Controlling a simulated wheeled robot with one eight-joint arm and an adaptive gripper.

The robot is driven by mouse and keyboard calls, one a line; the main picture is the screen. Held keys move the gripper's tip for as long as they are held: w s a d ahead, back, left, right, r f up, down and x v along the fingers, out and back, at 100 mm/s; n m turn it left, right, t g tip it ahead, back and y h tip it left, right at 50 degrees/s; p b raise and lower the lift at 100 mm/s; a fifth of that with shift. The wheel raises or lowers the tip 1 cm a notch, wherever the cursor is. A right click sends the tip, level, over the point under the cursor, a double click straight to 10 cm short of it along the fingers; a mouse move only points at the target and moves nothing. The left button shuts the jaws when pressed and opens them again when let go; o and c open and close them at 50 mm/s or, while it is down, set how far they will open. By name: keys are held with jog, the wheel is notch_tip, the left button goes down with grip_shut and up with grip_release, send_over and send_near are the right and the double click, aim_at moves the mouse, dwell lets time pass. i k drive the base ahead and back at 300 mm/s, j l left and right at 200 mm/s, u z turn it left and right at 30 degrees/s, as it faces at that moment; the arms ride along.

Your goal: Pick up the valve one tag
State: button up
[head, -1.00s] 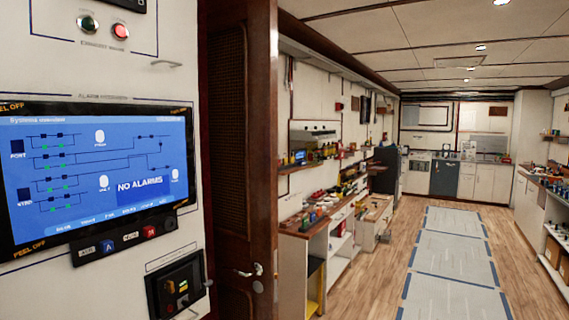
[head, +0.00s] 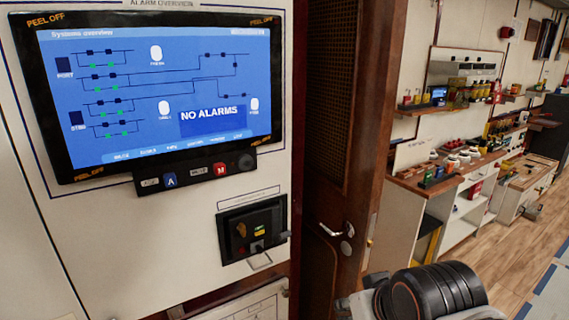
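I cannot make out a valve one tag in the head view. Small items on the benches and shelves at the right are too small to identify. A black ribbed, rounded part of my arm shows at the bottom right. My gripper's fingers are not in view.
A wall panel at the left carries an alarm screen (head: 160,90) reading "NO ALARMS" and a small black control box (head: 253,232). A brown wooden door (head: 375,130) stands beside it. Cluttered benches (head: 410,184) line the right wall; wooden floor (head: 485,265) shows at the lower right.

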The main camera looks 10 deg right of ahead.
aim_at(417, 98)
jog(key=i+l+z, duration=0.1)
jog(key=l, duration=0.4)
jog(key=i+l+z, duration=0.15)
jog(key=i+l, duration=0.15)
jog(key=l, duration=0.2)
jog(key=i+l+z, duration=0.1)
jog(key=i+l, duration=0.15)
jog(key=l, duration=0.25)
jog(key=i+l+z, duration=0.15)
jog(key=l, duration=0.3)
jog(key=i+l+z, duration=0.1)
jog(key=i+l, duration=0.3)
